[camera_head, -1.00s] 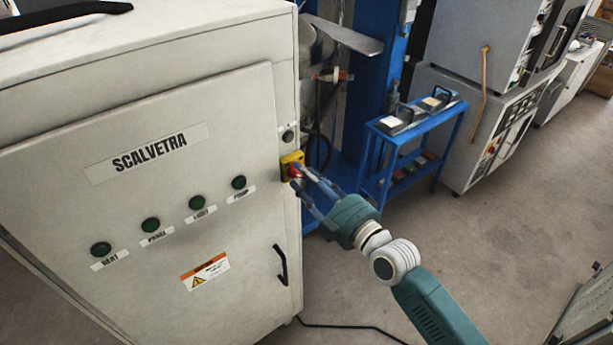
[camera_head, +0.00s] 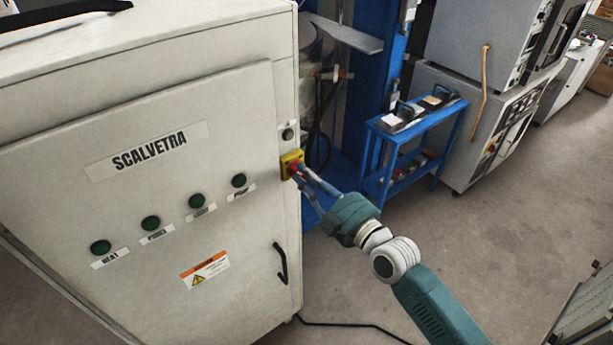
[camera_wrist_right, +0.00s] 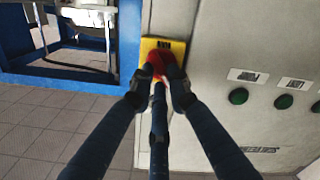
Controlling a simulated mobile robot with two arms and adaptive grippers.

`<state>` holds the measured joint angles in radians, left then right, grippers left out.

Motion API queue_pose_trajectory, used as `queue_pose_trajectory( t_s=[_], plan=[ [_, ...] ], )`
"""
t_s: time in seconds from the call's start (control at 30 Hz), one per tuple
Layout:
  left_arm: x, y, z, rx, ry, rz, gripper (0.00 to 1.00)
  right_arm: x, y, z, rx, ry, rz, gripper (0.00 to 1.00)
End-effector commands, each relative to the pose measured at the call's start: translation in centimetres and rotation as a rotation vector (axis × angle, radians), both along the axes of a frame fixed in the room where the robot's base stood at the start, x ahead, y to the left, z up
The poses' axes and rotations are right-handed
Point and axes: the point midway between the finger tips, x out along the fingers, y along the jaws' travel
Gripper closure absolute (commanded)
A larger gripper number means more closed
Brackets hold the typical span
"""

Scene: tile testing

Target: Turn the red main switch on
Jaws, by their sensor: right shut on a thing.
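The red main switch (camera_head: 292,169) sits on a yellow plate (camera_head: 286,161) at the right edge of the light grey cabinet front. My right gripper (camera_head: 297,172) reaches it from the lower right, with its fingertips at the red knob. In the right wrist view the blue-grey fingers of the right gripper (camera_wrist_right: 160,84) close around the red knob (camera_wrist_right: 158,63), below the labelled top of the yellow plate (camera_wrist_right: 152,46). The fingers cover part of the knob, so its exact angle is hard to tell. My left gripper is not in view.
The cabinet (camera_head: 200,100) has several dark green round buttons (camera_head: 151,223) in a slanting row, a warning label (camera_head: 206,269) and a black handle (camera_head: 281,264). A blue cart (camera_head: 418,121) stands behind my right arm. A black cable (camera_head: 350,325) lies on the floor.

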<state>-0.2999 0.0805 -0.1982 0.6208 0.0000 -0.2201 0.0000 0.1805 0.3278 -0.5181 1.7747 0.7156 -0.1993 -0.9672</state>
Motion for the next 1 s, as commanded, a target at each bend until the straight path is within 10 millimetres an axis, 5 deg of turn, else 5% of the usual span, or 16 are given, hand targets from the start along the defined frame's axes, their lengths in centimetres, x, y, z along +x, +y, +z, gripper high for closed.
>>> queue_pose_trajectory(
  t_s=[1.0],
  plan=[
    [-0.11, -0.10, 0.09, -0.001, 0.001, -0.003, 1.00, 0.32, -0.47, -0.45, 0.767, 0.560, -0.001, 1.00]
  ],
)
